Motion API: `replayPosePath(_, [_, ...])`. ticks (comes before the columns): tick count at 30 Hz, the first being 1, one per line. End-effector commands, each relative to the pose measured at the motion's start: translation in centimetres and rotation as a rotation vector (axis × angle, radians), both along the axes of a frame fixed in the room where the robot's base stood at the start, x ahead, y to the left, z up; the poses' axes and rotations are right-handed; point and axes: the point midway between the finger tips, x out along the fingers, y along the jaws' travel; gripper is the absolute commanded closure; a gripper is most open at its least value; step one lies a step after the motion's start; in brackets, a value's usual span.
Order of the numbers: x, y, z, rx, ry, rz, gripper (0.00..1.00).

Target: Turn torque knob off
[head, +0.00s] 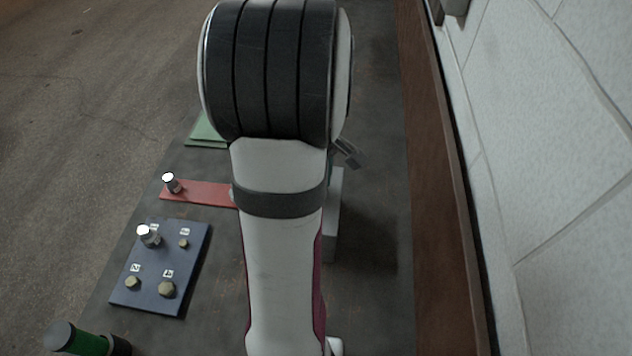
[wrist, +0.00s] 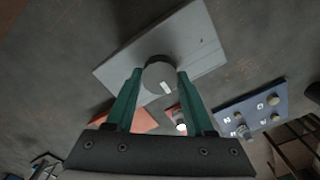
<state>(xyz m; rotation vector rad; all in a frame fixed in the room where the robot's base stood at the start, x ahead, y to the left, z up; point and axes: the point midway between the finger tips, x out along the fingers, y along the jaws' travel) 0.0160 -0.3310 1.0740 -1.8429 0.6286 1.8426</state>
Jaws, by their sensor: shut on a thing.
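The torque knob (wrist: 160,74) is a dark grey round knob with a white mark on its near lower side, in the wrist view. It stands on a light grey plate (wrist: 205,42). My gripper (wrist: 160,76) has its two green fingers on either side of the knob, shut on it. In the head view my arm hides the knob and the fingertips. A light grey block edge (head: 335,225) shows just right of my arm; I cannot tell how the knob sits there.
A red plate (head: 208,194) with a silver peg (head: 173,184) lies left of my arm. A blue panel (head: 150,290) with several bolts lies nearer. A green plate (head: 207,130) is farther back, and a green cylinder (head: 88,342) is at lower left. A wall (head: 550,150) runs along the right.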

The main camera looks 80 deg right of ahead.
Motion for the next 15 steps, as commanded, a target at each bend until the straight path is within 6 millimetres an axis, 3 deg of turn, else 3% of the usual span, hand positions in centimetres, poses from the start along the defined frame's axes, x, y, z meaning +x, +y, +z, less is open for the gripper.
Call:
replayPosePath(5, [-0.01,0.05,-0.01,0.002,0.001,0.001,1.00])
replayPosePath(6, [-0.01,0.05,-0.01,0.002,0.001,0.001,0.43])
replayPosePath(11, [0.00,0.03,-0.01,0.001,0.001,0.000,0.16])
replayPosePath(15, [0.00,0.01,-0.01,0.001,0.001,0.000,0.16])
